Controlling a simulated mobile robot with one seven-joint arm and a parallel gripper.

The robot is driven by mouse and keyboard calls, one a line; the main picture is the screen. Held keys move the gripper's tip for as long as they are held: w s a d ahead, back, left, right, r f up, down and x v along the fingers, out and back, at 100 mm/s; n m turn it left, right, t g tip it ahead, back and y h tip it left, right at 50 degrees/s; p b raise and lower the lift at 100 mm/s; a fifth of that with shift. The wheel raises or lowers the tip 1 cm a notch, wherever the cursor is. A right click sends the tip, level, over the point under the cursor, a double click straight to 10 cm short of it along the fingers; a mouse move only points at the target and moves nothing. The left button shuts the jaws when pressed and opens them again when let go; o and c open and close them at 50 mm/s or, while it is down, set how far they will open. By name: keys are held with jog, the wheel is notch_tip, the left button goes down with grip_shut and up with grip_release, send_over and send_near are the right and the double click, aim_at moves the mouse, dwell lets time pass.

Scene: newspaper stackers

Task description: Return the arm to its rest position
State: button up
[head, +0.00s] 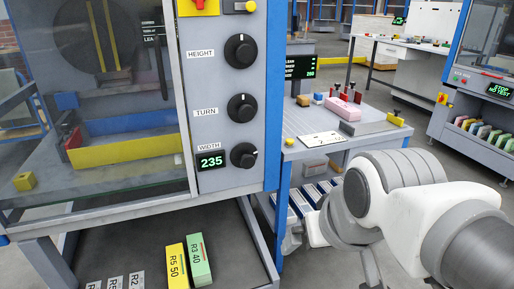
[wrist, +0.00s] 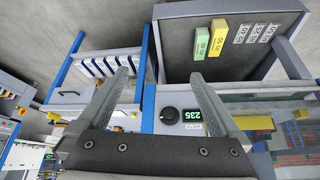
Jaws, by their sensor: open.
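My arm (head: 405,195) reaches in from the lower right of the head view, in front of the grey side table. My gripper (wrist: 158,76) shows in the wrist view with its two fingers wide apart and nothing between them. In the head view its fingers are hidden or too unclear to tell. The WIDTH knob (head: 243,155) and its display (head: 211,161) reading 235 are on the machine's panel, left of my arm. The knob also shows in the wrist view (wrist: 169,115), beyond the fingers and apart from them.
The stacker machine's grey panel (head: 225,100) and glass front fill the left. Below it, a tray (head: 240,240) holds a yellow block (head: 176,265) and a green block (head: 199,259). The side table (head: 315,122) carries a pink block (head: 343,108). Open floor lies at the right.

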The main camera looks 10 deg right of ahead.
jog(key=shift+s+d+f, duration=0.1)
jog(key=shift+s+d, duration=0.2)
jog(key=shift+s, duration=0.3)
notch_tip(320, 180, up, 29)
jog(key=p, duration=2.8)
jog(key=shift+f+p, duration=0.2)
jog(key=shift+p, duration=0.1)
